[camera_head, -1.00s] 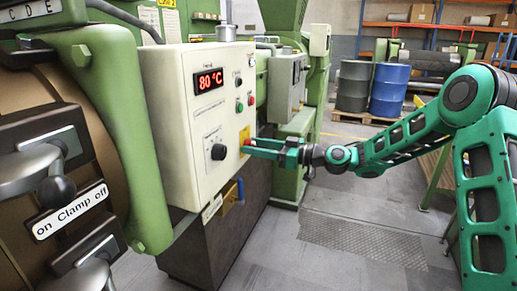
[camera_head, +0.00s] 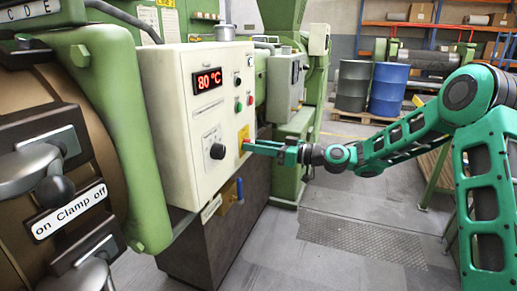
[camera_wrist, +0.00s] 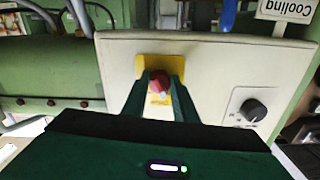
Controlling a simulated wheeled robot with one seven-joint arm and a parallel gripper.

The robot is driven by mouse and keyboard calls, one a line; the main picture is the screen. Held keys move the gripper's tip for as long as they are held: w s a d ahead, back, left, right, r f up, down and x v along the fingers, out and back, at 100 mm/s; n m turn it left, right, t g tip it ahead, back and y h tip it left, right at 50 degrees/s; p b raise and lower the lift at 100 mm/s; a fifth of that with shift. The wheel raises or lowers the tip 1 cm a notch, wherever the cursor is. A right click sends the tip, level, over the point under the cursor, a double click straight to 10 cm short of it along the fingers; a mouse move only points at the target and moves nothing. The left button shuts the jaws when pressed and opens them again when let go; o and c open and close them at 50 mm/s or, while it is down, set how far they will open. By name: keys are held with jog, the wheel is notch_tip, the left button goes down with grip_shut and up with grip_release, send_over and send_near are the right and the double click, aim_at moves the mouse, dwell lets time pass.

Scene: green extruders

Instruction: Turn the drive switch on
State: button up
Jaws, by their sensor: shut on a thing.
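The drive switch appears to be the red knob (camera_wrist: 158,82) on a yellow plate (camera_wrist: 150,66), seen in the wrist view on the cream control box. In the head view the yellow plate (camera_head: 244,135) shows at the right edge of the box's front. My gripper (camera_wrist: 157,88) has its two green fingers on either side of the red knob, shut on it. In the head view my gripper (camera_head: 250,147) reaches the box from the right. The fingers partly hide the knob, and its on or off marking is too small to read.
The control box (camera_head: 205,120) carries a red 80 °C display (camera_head: 207,80), a black dial (camera_head: 217,151) and small buttons. In the wrist view a black dial (camera_wrist: 252,110) lies right of the fingers. The floor below my arm is clear.

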jog(key=m, duration=0.7)
jog(key=shift+s+a+r, duration=0.1)
jog(key=shift+s+a, duration=0.1)
jog(key=m, duration=0.5)
jog(key=shift+m, duration=0.4)
jog(key=o, duration=1.1)
jog(key=shift+d, duration=0.2)
